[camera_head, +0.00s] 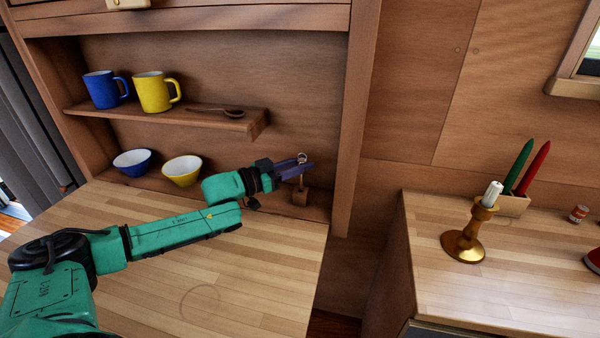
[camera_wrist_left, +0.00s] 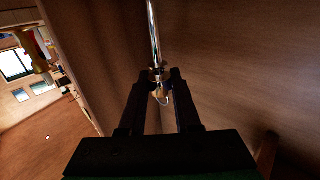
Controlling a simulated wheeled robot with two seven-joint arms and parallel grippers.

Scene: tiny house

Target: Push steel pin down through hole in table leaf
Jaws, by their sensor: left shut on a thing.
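My left gripper (camera_head: 305,170) reaches in from the left and is shut on the steel pin, near the ring at its top. The pin's ring (camera_head: 302,157) shows above the fingers, over a small wooden block (camera_head: 300,196) at the leaf's back right corner. In the left wrist view the shiny pin (camera_wrist_left: 154,35) extends from between the fingertips (camera_wrist_left: 160,82). The table leaf (camera_head: 270,265) is a striped wooden surface below the arm. I cannot make out its hole. Whether the pin touches the block is unclear. My right gripper is not in view.
A blue bowl (camera_head: 133,162) and yellow bowl (camera_head: 182,170) stand behind my arm. Above, a shelf (camera_head: 170,115) holds a blue mug (camera_head: 103,89), yellow mug (camera_head: 154,92) and spoon (camera_head: 217,111). An upright post (camera_head: 352,130) is right of the gripper. The leaf's front is clear.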

